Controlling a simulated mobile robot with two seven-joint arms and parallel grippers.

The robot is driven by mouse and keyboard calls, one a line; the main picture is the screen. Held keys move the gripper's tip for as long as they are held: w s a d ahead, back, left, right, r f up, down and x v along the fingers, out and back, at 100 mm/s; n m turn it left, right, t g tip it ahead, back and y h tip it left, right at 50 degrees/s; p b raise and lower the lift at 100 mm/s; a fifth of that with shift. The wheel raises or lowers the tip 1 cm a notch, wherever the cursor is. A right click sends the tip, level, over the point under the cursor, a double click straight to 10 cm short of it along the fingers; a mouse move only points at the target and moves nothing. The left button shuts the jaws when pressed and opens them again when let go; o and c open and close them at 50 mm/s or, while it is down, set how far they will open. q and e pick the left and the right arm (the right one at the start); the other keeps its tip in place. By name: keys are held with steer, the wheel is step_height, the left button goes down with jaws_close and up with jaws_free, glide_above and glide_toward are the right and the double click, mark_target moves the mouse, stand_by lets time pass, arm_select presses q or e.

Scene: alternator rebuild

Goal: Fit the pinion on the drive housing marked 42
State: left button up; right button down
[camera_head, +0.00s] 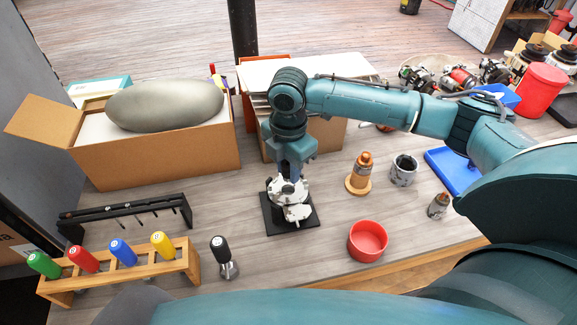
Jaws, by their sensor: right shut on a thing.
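A silver metal drive housing (296,212) sits on a square black base plate (309,222) in the middle of the bench. I cannot read a number on it. My right gripper (289,179) points down right over the top of the housing. It is shut on a small metal part, which looks like the pinion and is mostly hidden between the fingers. I cannot tell whether this part touches the housing. My left gripper is not in view.
A wooden rack (118,272) with coloured-handled tools stands front left, beside a black-handled tool (221,252). A red bowl (367,241), a copper-topped part (361,174) and a grey cup (403,170) stand right. An open cardboard box (160,160) stands back left.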

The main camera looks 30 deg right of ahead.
mark_target(289, 199)
steer(key=shift+f, duration=0.4)
steer(key=shift+r, duration=0.15)
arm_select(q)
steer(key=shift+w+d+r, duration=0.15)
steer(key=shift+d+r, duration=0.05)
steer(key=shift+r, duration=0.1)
arm_select(e)
steer(key=shift+f, duration=0.2)
steer(key=shift+f, duration=0.65)
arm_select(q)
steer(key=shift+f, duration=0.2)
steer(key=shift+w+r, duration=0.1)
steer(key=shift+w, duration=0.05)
arm_select(e)
steer(key=shift+f, duration=0.2)
